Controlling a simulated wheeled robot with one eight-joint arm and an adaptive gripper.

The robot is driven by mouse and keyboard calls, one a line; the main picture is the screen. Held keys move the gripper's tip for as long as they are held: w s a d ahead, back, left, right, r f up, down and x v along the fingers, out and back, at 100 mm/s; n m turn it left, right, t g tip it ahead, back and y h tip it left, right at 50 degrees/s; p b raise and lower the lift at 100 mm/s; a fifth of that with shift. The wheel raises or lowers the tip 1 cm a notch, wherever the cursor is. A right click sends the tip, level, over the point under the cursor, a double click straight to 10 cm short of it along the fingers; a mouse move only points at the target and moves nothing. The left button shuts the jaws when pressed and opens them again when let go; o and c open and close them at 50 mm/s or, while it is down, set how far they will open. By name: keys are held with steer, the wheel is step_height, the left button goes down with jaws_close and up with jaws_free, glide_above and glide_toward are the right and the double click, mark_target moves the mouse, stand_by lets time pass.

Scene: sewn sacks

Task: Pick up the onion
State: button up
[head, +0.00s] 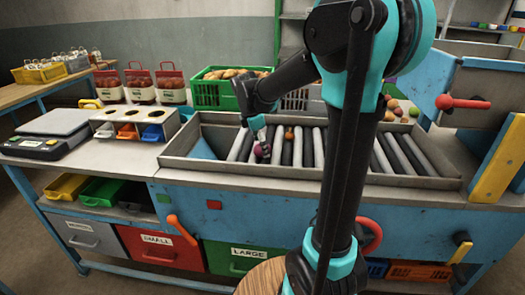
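My gripper (261,133) hangs over the roller tray (410,182) in the head view, pointing down. A small purple-red round thing, which looks like a red onion (263,149), is right at its fingertips. I cannot tell whether the fingers touch it, or whether they are open or shut around it. A small orange-brown round thing (289,136), perhaps another onion, lies on the rollers just right of the gripper. The fingers are too small and partly hidden to make out clearly.
A green crate of produce (208,96) stands behind the tray. Left are a scale (48,134), a small bin rack (133,123) and red-topped bags (170,84). A blue hopper with a red handle (462,102) stands right. My arm hides part of the tray.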

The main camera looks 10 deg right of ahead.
steer(key=shift+w+d+f, duration=0.1)
steer(key=shift+f, duration=0.45)
steer(key=c, duration=1.3)
